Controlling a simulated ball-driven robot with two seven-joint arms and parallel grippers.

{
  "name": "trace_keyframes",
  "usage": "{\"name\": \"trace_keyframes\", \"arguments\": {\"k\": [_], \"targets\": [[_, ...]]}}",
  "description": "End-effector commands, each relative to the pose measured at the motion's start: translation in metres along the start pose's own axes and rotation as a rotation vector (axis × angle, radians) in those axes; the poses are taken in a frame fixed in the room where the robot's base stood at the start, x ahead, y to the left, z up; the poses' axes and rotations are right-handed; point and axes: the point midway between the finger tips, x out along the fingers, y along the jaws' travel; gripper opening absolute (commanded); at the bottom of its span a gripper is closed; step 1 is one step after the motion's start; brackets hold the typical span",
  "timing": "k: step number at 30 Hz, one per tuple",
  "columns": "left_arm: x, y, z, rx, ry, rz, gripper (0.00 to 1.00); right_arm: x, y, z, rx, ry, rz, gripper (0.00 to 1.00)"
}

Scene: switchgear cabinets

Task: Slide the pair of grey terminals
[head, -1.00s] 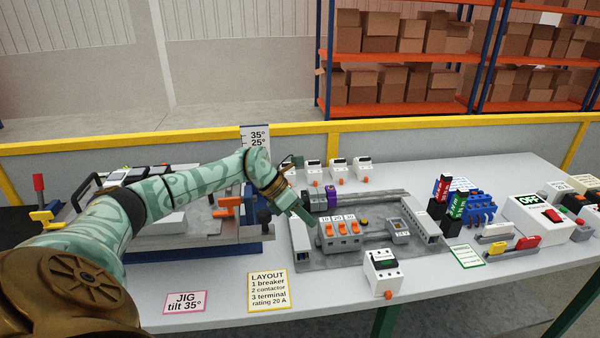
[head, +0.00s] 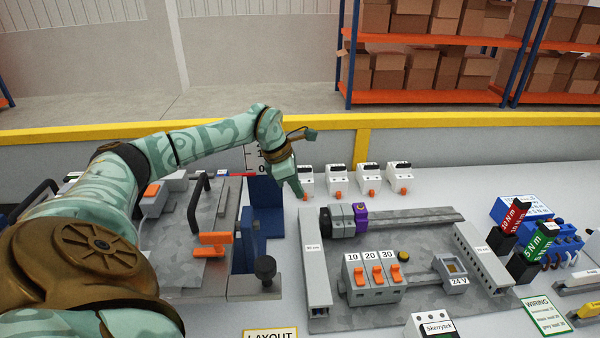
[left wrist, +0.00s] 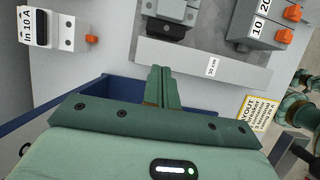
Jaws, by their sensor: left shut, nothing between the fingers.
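The pair of grey terminals (head: 342,219) sits on the upper metal rail in the head view, between a dark end piece (head: 325,222) and a purple terminal (head: 360,217). The pair also shows in the left wrist view (left wrist: 176,10), cut by the top edge, with the dark end piece below it. My left gripper (head: 299,192) is shut and empty. In the head view its tips are to the left of the terminals and appear above them, apart from them. In the left wrist view its closed fingers (left wrist: 162,73) show just below the grey duct. My right gripper is not in view.
A grey duct (head: 316,265) stands left of the rail, and another duct (head: 484,258) stands right. Several white breakers (head: 368,178) line the back. A three-switch block (head: 372,278) stands in front. A blue jig (head: 262,215) is at left. The rail right of the purple terminal is bare.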

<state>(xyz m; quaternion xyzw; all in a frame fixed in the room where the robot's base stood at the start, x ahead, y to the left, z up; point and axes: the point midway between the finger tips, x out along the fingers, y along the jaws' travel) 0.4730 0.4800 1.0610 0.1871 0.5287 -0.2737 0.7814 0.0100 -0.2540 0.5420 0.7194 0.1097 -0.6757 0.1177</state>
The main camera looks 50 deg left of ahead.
Motion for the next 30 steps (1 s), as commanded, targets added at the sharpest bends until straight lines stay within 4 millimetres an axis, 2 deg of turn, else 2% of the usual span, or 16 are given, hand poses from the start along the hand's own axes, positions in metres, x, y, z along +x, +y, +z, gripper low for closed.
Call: {"name": "trace_keyframes", "arguments": {"k": [3, 9, 12, 18, 30], "targets": [[0.029, -0.001, 0.000, -0.002, -0.001, -0.005, 0.00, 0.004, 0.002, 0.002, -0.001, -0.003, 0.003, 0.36], [0.070, -0.001, 0.000, -0.002, -0.001, -0.004, 0.00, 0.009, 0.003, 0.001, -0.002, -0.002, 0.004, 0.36], [0.073, -0.001, 0.019, -0.001, -0.005, -0.002, 0.00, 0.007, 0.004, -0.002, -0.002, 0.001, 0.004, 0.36], [0.079, 0.000, 0.035, -0.002, -0.002, -0.001, 0.00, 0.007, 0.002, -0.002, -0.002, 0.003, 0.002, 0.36], [0.081, 0.000, 0.038, -0.001, -0.001, -0.001, 0.00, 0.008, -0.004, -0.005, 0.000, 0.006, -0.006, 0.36]]}}
